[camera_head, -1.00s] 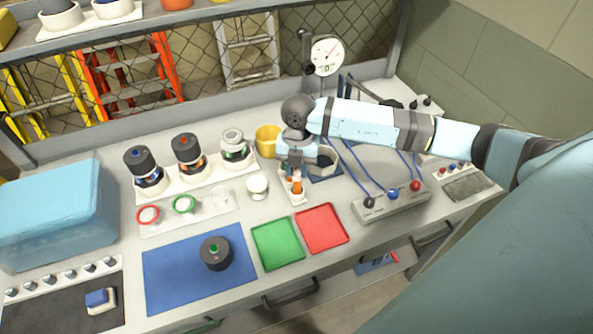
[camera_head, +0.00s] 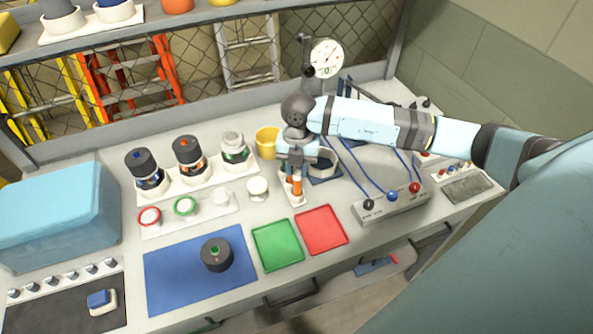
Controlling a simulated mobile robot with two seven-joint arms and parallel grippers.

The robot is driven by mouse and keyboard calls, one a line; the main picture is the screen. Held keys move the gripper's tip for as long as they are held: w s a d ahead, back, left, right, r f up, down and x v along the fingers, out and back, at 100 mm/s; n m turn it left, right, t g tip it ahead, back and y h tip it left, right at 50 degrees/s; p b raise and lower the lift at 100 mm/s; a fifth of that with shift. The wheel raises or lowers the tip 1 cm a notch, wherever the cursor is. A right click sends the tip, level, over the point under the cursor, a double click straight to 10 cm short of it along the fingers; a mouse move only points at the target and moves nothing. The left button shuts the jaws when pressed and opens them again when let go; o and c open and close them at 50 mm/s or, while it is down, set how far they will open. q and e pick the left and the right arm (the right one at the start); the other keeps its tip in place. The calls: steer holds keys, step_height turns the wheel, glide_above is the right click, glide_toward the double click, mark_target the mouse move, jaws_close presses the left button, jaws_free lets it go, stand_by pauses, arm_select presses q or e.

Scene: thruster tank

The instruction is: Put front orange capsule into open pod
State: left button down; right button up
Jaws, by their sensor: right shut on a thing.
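The orange capsule (camera_head: 297,188) stands at the front of a small white rack (camera_head: 299,202). My right gripper (camera_head: 296,176) comes down from above and is shut on its upper part; the arm hides most of the rack's back. Whether the capsule is lifted off the rack I cannot tell. The open pod (camera_head: 235,147), with a pale top and a green band, stands at the right end of the white pod stand. A dark lid with a green dot (camera_head: 216,253) lies on the blue mat (camera_head: 165,285). My left gripper is not in view.
Two dark-capped pods (camera_head: 188,153) stand left of the open pod. A yellow cup (camera_head: 267,141) and a small white jar (camera_head: 257,187) are between it and my gripper. Green (camera_head: 278,245) and red (camera_head: 321,229) trays lie in front. A knob box (camera_head: 390,206) is at right.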

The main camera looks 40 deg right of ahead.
steer(key=shift+r, duration=0.15)
step_height(320, 180, up, 9)
steer(key=p, duration=0.5)
steer(key=shift+p, duration=0.4)
stand_by(0.5)
steer(key=shift+w, duration=0.1)
